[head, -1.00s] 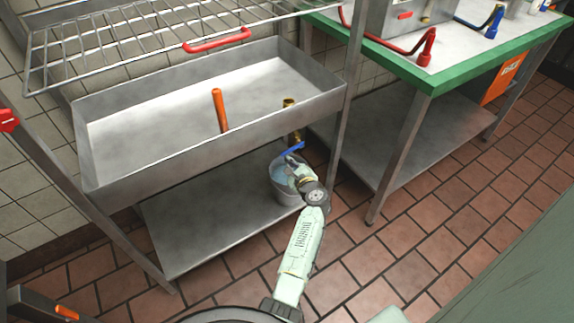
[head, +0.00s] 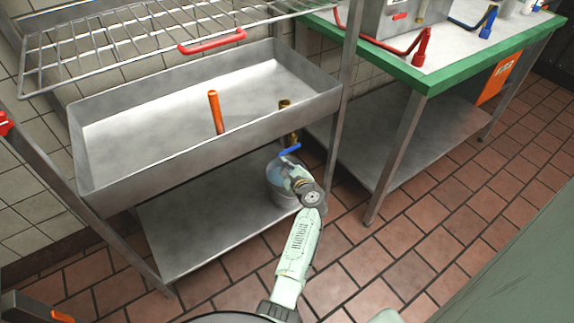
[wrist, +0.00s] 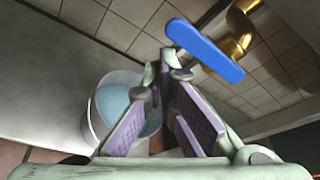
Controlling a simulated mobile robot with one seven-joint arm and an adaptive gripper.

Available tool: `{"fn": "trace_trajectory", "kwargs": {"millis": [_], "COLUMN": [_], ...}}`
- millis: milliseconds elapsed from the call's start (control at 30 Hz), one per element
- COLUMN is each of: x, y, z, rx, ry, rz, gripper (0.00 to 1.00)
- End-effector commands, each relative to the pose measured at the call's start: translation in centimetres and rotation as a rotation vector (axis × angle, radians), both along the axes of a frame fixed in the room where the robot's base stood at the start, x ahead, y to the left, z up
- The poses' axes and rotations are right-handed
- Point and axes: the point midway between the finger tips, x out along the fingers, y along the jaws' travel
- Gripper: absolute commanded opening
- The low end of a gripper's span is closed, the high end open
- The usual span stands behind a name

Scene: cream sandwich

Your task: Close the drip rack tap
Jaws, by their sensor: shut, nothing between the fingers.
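In the head view my gripper (head: 290,170) is below the handle, partly hidden by my wrist.
A bucket of bluish liquid (head: 276,190) stands below the tap on the lower shelf (head: 200,235). The basin (head: 180,160) is above, with an orange upright handle (head: 215,112). A rack leg (head: 342,110) and a green-edged table (head: 430,82) are to the right.

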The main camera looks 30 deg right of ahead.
Motion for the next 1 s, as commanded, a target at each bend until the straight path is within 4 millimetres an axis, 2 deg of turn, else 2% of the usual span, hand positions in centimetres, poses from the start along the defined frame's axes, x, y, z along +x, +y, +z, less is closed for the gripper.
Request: {"fn": "trace_trajectory", "kwargs": {"millis": [33,167,233,400,600,733,1000], "x": [0.1,0.4,-1.5,-5.3,-8.2,-9.0,-9.1], "y": [0.2,0.5,0.3,0.2,0.1,0.1,0.1], "z": [-1.6,-4.3,-2.7,-1.4,-0.4,-0.1,0.1], "rx": [0.002,0.003,-0.001,0.000,0.000,0.001,0.002], "ry": [0.002,0.004,0.004,0.005,0.005,0.004,0.004], "rz": [0.001,0.000,-0.004,-0.002,-0.002,-0.001,-0.001], "gripper": [0.00,0.00,0.00,0.00,0.00,0.00,0.00]}}
